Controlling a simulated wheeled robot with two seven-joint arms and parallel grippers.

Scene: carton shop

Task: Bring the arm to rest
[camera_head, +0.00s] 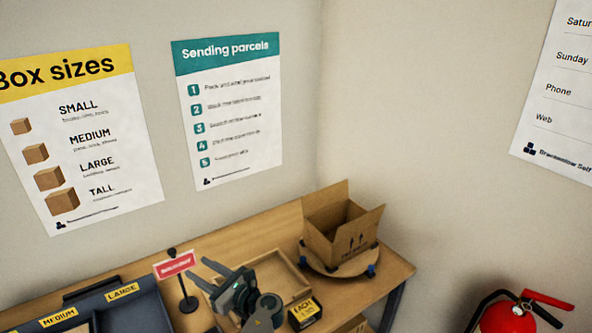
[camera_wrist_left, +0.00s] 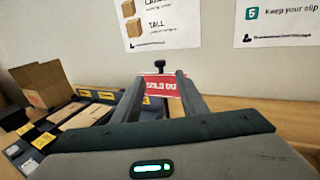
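My left gripper (camera_head: 202,272) is over the wooden bench, its fingers spread and pointing toward the back left. It is open and nothing shows between the fingertips in the head view. In the left wrist view the two fingers (camera_wrist_left: 158,82) stand apart, with the red sign (camera_wrist_left: 163,86) seen between them, beyond the tips. In the head view the sign (camera_head: 174,264) stands on a dark post just left of the fingers, apart from them. My right gripper is not in view.
An open carton (camera_head: 337,237) stands on a round turntable (camera_head: 318,268) at the bench's right. Dark labelled bins (camera_head: 143,302) are left. A red extinguisher (camera_head: 505,318) is beyond the bench.

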